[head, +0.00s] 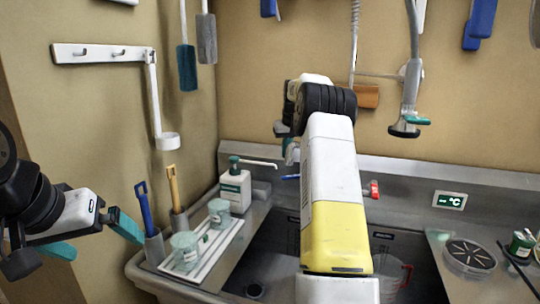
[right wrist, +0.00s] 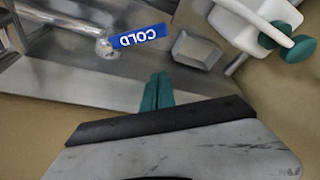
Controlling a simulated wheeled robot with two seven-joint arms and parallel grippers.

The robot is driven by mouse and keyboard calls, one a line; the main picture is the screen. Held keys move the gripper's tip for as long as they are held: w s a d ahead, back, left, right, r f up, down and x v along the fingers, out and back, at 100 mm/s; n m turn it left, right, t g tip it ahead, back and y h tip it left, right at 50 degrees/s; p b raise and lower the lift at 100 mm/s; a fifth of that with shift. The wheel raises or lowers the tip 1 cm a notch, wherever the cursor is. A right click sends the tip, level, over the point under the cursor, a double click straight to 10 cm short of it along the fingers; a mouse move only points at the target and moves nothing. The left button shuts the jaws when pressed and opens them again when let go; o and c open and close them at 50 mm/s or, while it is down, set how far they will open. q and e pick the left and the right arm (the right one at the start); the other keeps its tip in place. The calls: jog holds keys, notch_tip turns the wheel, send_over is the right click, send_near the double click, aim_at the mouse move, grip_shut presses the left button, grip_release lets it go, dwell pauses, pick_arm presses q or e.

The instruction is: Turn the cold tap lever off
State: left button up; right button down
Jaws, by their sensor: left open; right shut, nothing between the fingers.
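The cold tap lever (right wrist: 140,36) is a blue bar lettered COLD, fixed to a metal tap body (right wrist: 104,47) in the right wrist view. In the head view a small blue piece of the lever (head: 290,177) shows left of my right arm, which hides the middle of the tap. My right gripper (right wrist: 158,82) is shut and empty, its teal fingertips below the lever's right part in the right wrist view, with a visible gap. The red lever (head: 374,189) shows right of my arm. My left gripper (head: 105,242) is open and empty at far left, away from the tap.
A soap bottle (head: 235,190) stands left of the tap; its teal pump (right wrist: 296,49) shows in the right wrist view. Jars on a white rack (head: 226,238) and brush holders line the sink's left. A hanging sprayer (head: 408,122) is at right. A jug (head: 392,276) is in the sink.

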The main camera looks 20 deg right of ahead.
aim_at(287, 176)
notch_tip(287, 176, down, 7)
jog(key=s, duration=0.1)
jog(key=shift+s, duration=0.25)
dwell(0.3)
jog(key=shift+s+f+n, duration=0.1)
jog(key=shift+s+n, duration=0.3)
jog(key=shift+n, duration=0.1)
jog(key=shift+s+a, duration=0.1)
jog(key=shift+s, duration=0.15)
jog(key=shift+s+a, duration=0.1)
jog(key=shift+s, duration=0.5)
jog(key=shift+w, duration=0.25)
jog(key=shift+s, duration=0.1)
